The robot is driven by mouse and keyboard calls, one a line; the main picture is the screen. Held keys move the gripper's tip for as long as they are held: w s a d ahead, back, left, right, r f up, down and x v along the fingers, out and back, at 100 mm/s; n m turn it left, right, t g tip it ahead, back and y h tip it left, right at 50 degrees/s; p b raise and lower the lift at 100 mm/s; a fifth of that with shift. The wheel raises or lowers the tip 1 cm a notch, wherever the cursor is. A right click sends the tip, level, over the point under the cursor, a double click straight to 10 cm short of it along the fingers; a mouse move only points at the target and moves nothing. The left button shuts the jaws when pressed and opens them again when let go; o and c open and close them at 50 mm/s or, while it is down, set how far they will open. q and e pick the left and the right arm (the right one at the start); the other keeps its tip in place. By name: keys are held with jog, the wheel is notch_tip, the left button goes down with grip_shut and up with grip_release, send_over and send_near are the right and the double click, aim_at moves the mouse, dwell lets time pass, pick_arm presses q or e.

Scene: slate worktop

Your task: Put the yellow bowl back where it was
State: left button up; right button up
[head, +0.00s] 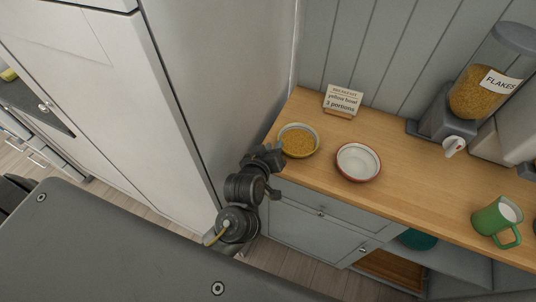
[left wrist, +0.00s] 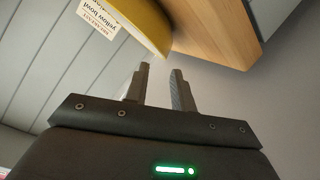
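The yellow bowl (head: 299,153), filled with golden flakes, is at the left end of the wooden counter. Its yellow side also shows in the left wrist view (left wrist: 142,22), just beyond my fingertips. My left gripper (head: 270,153) is beside the bowl's left side in the head view. In the left wrist view my left gripper (left wrist: 161,70) has its fingers apart with nothing between them. Whether a fingertip touches the bowl is unclear. My right gripper is not in view.
A white bowl with a red rim (head: 358,162) stands right of the yellow bowl. A breakfast card (head: 342,99) reads "yellow bowl 3 portions". A flakes dispenser (head: 484,93) and green mug (head: 492,218) are farther right. A tall pale cabinet (head: 215,60) borders the counter (head: 420,185) on the left.

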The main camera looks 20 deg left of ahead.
pick_arm(q)
jog(key=v, duration=0.5)
jog(key=shift+d, duration=0.1)
dwell(0.4)
